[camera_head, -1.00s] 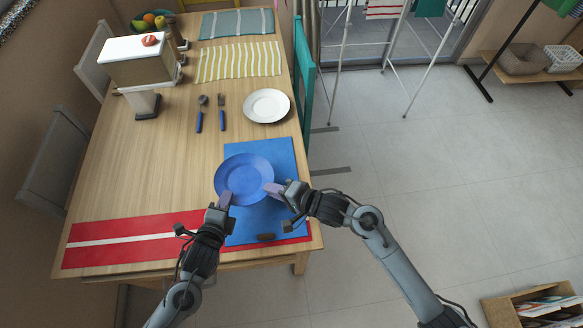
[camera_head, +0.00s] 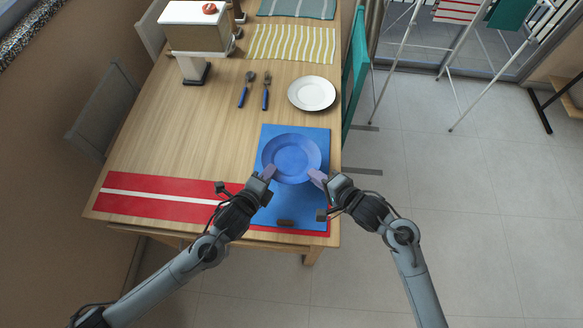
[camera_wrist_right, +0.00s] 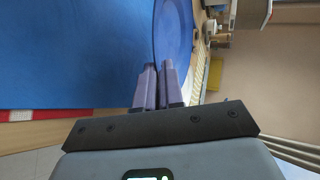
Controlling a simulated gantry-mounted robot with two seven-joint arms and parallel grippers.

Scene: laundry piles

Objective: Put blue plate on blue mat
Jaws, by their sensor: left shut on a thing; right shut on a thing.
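The blue plate (camera_head: 291,157) is over the upper part of the blue mat (camera_head: 300,208) in the head view. I cannot tell whether it touches the mat. My left gripper (camera_head: 269,172) is shut on the plate's lower left rim. My right gripper (camera_head: 317,176) is shut on its lower right rim. In the right wrist view, the blue plate (camera_wrist_right: 174,35) runs up from between the fingers of my right gripper (camera_wrist_right: 158,72), with the blue mat (camera_wrist_right: 75,55) to its left.
A red mat with a white stripe (camera_head: 160,196) lies left of the blue mat. A white plate (camera_head: 312,93), a spoon (camera_head: 246,90) and a fork (camera_head: 265,92) lie farther back. The table's left middle is bare.

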